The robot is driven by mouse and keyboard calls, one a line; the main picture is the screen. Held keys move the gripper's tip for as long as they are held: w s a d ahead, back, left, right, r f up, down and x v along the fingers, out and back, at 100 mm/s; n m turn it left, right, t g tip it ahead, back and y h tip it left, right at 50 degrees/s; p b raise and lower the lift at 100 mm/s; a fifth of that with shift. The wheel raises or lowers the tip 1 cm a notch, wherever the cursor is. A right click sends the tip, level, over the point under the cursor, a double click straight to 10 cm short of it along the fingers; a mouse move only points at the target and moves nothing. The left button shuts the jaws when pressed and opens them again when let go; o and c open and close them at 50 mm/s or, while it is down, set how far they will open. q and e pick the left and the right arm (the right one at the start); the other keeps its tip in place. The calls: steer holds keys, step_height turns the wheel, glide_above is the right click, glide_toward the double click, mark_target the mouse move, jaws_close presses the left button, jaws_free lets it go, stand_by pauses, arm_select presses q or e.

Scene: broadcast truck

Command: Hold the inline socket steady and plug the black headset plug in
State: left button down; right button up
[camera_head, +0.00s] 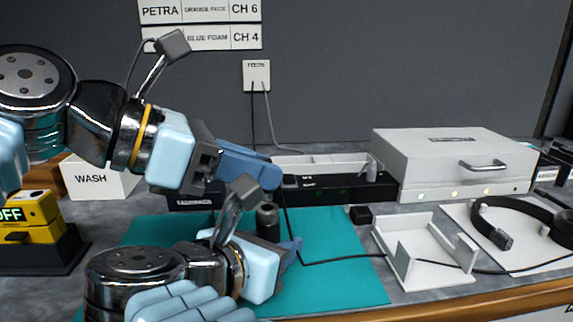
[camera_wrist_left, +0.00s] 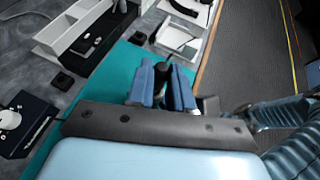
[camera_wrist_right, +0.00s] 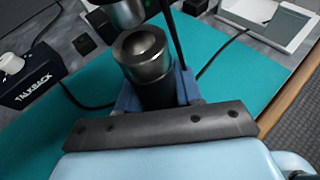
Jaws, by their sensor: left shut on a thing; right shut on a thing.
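My left gripper (camera_head: 272,174) is shut on the black headset plug (camera_wrist_left: 160,74), which is mostly hidden between the blue fingers. A thin black cable runs down from there. My right gripper (camera_head: 287,248) is lower and shut on the inline socket (camera_head: 267,224), a dark upright cylinder. In the right wrist view the socket (camera_wrist_right: 143,58) shows a round metal rim and a hollow top. A silver cylinder end (camera_wrist_right: 127,12), seemingly the plug's, is just above it beside a blue finger; I cannot tell whether they touch. The plug does not look inserted.
A teal mat (camera_head: 340,268) lies below both grippers. A white open tray (camera_head: 425,262) and a headset (camera_head: 495,222) are at the right. A pale case (camera_head: 450,160) and a black panel (camera_head: 335,188) stand behind. A small black block (camera_head: 360,215) sits by the mat.

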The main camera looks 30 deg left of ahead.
arm_select(q)
steer(key=shift+f, duration=1.15)
steer(key=c, duration=0.9)
jaws_free()
steer(key=shift+c, duration=0.2)
steer(key=shift+d, duration=0.1)
steer(key=v, duration=1.2)
steer(key=shift+w+f, duration=0.1)
